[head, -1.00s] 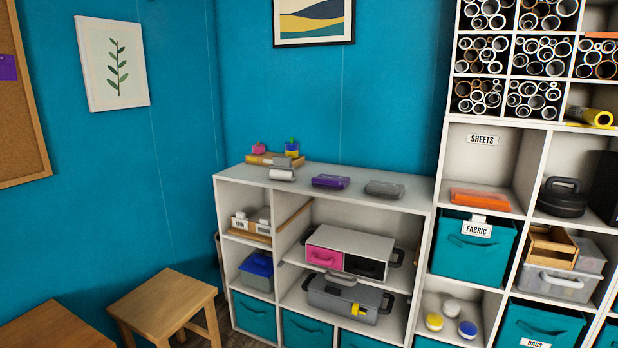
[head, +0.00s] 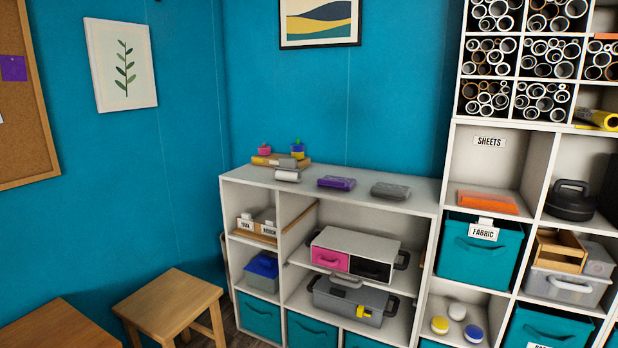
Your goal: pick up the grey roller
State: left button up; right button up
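What looks like the grey roller (head: 287,175) lies on top of the low white shelf unit (head: 372,203), near its left end. It is a short pale grey cylinder with a darker grey part (head: 287,163) just behind it; I cannot tell whether the two are joined. A wooden piece (head: 267,160) and small pink (head: 264,150) and blue-and-yellow (head: 298,150) items sit close behind it. Neither of my grippers is in view.
A purple case (head: 336,183) and a grey case (head: 390,191) lie to the right on the same top. A wooden stool (head: 168,305) and a wooden surface (head: 60,328) stand at the lower left. Tall shelving (head: 540,150) rises at the right.

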aim_at(287, 171)
jog(key=i+z, duration=0.2)
jog(key=i, duration=0.45)
jog(key=i+j+z, duration=0.2)
jog(key=i, duration=0.45)
